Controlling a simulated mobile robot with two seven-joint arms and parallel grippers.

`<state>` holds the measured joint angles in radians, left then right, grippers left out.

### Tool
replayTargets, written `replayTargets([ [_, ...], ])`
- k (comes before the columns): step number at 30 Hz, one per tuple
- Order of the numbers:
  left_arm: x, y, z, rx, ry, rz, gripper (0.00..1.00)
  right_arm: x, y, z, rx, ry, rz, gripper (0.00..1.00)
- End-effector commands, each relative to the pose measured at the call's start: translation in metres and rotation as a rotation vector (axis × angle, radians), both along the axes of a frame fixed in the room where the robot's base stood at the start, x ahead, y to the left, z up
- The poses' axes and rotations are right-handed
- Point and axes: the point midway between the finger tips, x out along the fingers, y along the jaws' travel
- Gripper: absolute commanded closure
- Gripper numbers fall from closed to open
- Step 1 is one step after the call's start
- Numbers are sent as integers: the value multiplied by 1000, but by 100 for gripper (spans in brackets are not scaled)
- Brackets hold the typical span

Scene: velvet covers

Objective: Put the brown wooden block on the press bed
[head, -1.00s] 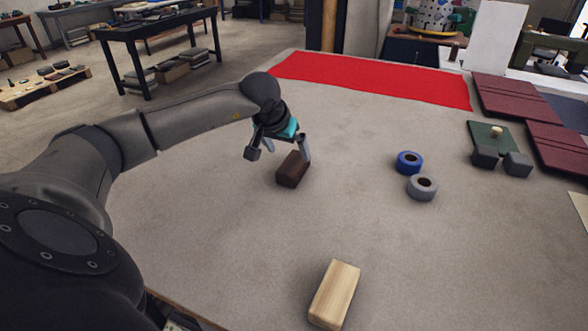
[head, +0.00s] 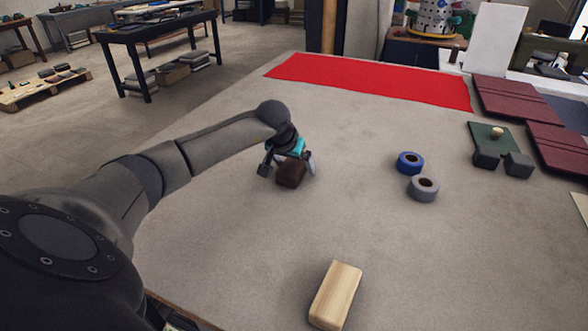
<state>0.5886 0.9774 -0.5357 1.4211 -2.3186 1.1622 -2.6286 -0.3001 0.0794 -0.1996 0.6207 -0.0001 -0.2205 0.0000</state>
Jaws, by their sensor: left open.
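The brown wooden block (head: 291,176) lies on the grey table top, left of centre. My left gripper (head: 289,168) is low over it and open, with one finger at the block's left and the other at its right. I cannot tell whether the fingers touch it. A dark green board (head: 485,129) with a small pale knob lies at the right; I cannot tell whether it is the press bed. My right gripper is not in view.
A pale wooden block (head: 335,294) lies near the front. A blue tape roll (head: 410,158) and a grey tape roll (head: 423,183) lie right of centre. Dark red covers (head: 510,98) and two dark blocks are at the right. Red cloth (head: 370,80) lies at the back.

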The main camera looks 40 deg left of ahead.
Motion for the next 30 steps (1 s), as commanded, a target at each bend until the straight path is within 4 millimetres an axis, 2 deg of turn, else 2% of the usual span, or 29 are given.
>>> replayTargets([
  [26,0,0,-4,-1,0,0,0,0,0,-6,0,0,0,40],
  [30,0,0,-4,-1,0,0,12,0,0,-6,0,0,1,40],
])
